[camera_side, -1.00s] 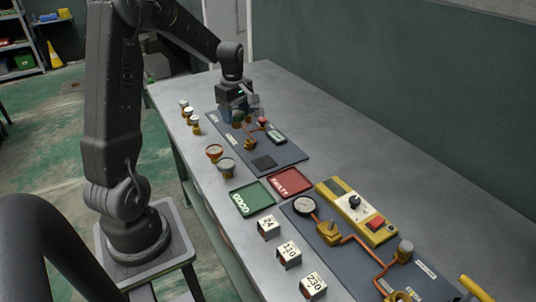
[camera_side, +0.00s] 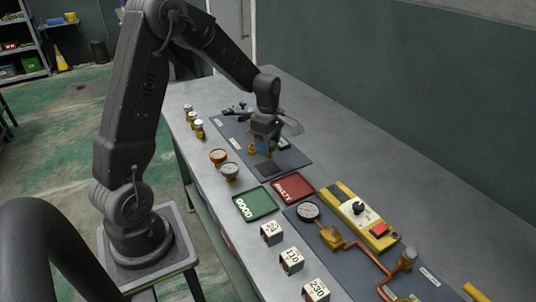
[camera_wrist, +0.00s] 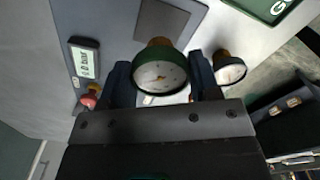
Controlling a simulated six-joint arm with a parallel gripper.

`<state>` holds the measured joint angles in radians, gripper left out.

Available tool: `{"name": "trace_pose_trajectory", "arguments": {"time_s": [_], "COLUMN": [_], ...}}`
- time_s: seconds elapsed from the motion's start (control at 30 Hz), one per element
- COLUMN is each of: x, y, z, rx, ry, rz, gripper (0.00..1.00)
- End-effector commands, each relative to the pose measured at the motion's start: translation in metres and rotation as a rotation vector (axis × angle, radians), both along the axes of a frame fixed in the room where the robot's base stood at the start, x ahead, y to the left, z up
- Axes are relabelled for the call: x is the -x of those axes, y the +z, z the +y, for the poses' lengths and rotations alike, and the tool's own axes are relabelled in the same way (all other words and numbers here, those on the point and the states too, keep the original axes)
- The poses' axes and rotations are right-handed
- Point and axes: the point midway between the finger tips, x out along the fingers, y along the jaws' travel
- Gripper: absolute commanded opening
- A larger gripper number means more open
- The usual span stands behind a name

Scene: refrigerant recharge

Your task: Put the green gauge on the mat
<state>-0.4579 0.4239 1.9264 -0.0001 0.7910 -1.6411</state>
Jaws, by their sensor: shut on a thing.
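The green gauge (camera_wrist: 160,72) has a white dial, a green rim and a brass stem, seen in the wrist view. My gripper (camera_wrist: 158,92) is shut on it; the fingers stand on either side of the gauge. In the side view my gripper (camera_side: 264,147) is over the blue-grey panel, just behind the mat, and mostly hides the gauge. The mat (camera_side: 271,168) is a small dark square on the near end of that panel. It also shows bare in the wrist view (camera_wrist: 150,22), ahead of the gauge.
A grey gauge (camera_side: 230,171) and an orange gauge (camera_side: 218,156) stand left of the panel. A green GOOD tray (camera_side: 255,204) and a red FAULTY tray (camera_side: 293,188) lie in front. A digital display (camera_wrist: 85,62) and red knob (camera_wrist: 88,97) are close to my gripper.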

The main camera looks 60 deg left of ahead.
Motion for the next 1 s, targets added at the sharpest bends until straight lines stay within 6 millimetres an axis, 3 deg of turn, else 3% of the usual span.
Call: {"name": "trace_pose_trajectory", "arguments": {"time_s": [0.3,0.73,0.77,1.0], "x": [0.0,0.0,0.0,0.0], "y": [-0.038,-0.044,-0.043,-0.043], "z": [0.0,0.0,0.0,0.0], "rx": [0.001,0.001,0.001,0.001], "ry": [0.0,-0.001,-0.001,-0.001], "rz": [0.002,0.001,0.001,0.001], "gripper": [0.34,0.34,0.59,0.82]}}
